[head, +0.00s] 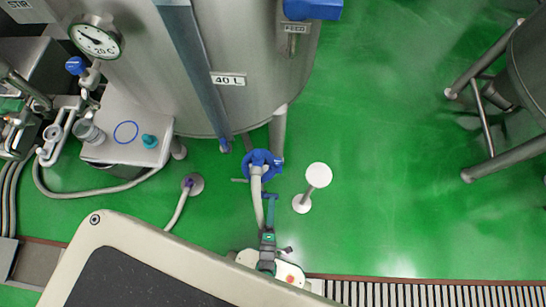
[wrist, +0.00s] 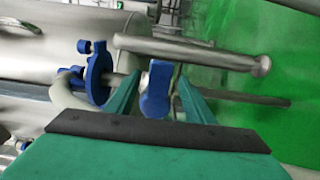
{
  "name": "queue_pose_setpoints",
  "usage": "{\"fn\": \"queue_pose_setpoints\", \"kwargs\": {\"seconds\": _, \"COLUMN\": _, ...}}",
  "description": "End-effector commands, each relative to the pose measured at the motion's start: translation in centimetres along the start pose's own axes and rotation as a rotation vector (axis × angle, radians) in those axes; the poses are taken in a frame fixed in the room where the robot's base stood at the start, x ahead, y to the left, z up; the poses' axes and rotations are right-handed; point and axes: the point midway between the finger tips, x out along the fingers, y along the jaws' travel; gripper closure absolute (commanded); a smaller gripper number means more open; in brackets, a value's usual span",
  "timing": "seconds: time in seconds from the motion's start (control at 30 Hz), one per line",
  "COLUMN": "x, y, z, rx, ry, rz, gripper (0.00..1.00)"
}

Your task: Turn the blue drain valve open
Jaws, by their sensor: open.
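The blue drain valve handle (head: 270,207) is low in front of the steel tank, beside a pale hose. In the wrist view the blue handle (wrist: 156,92) appears between the two green fingers of my gripper (wrist: 159,80). The fingers are apart, with a gap visible around the handle, and contact cannot be told. In the head view my gripper (head: 268,236) is at the handle's near end. A blue ring clamp (head: 262,163) sits at the tank outlet, and shows left of the fingers in the wrist view (wrist: 98,74).
The steel tank (head: 245,98) with a 40 L label stands behind. A white round-topped post (head: 318,175) stands right of the valve. A steel tank leg (wrist: 190,52) crosses beyond the fingers. A floor grate (head: 420,293) runs in front.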

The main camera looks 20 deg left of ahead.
Motion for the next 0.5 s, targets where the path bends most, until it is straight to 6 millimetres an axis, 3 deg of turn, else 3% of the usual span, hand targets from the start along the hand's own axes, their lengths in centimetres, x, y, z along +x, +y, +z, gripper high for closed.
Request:
{"fn": "queue_pose_setpoints", "kwargs": {"seconds": 0.3, "x": 5.6, "y": 0.1, "z": 0.0, "rx": 0.002, "ry": 0.0, "rz": 0.002, "gripper": 0.52}}
{"fn": "queue_pose_setpoints", "kwargs": {"seconds": 0.5, "x": 7.4, "y": 0.0, "z": 0.0, "rx": 0.001, "ry": 0.0, "rz": 0.0, "gripper": 0.52}}
